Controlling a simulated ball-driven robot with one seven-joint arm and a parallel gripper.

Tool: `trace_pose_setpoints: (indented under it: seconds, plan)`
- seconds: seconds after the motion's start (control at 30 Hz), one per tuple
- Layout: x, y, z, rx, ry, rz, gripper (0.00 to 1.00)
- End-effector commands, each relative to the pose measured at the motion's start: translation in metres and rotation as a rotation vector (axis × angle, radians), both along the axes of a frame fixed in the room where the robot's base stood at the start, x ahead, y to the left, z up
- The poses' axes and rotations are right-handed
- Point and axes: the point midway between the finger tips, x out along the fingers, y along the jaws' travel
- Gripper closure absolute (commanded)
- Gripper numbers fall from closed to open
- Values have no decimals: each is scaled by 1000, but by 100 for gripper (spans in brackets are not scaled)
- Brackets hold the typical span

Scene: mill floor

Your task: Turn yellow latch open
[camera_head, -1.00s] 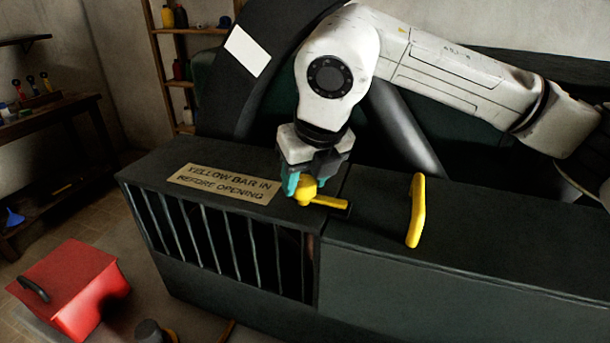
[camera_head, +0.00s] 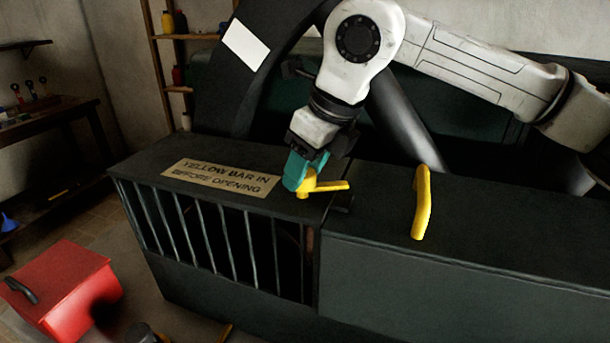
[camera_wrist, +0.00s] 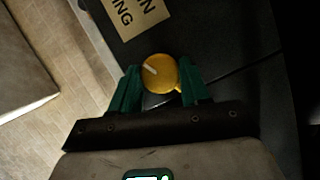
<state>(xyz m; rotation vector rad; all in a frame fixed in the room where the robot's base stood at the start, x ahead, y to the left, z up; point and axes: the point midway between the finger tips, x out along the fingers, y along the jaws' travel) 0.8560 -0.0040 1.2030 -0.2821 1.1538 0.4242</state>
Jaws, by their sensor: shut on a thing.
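The yellow latch (camera_head: 326,187) is on top of the dark barred cabinet, near the seam between its left and right parts. It has a round knob and a bar that points right in the head view. My gripper (camera_head: 303,184) is shut on the latch's knob, with teal fingers on either side of it. In the wrist view the round yellow knob (camera_wrist: 160,74) sits between the two green fingertips, with a pale line on its top. The fingers hide part of the knob in the head view. A dark keeper block (camera_head: 342,202) lies just beside the bar.
A sign (camera_head: 222,177) reading "YELLOW BAR IN BEFORE OPENING" lies on the cabinet top (camera_head: 150,166). A yellow handle (camera_head: 421,203) stands on the right part. A red box (camera_head: 64,290) is on the floor at left. Shelves and a bench stand behind.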

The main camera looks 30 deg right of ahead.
Motion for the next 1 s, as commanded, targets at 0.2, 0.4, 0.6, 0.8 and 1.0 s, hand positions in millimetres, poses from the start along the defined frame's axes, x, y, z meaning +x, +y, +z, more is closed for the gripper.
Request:
trace_pose_setpoints:
  seconds: [0.2, 0.4, 0.6, 0.8, 1.0]
  plan:
    - [2, -2, 0, 2, -1, 203, 85]
    - [2, -2, 1, 3, 0, 394, 85]
    - [4, -2, 2, 2, -1, 584, 85]
    - [5, -3, 2, 1, 0, 765, 85]
    - [5, -3, 2, 1, -1, 917, 85]
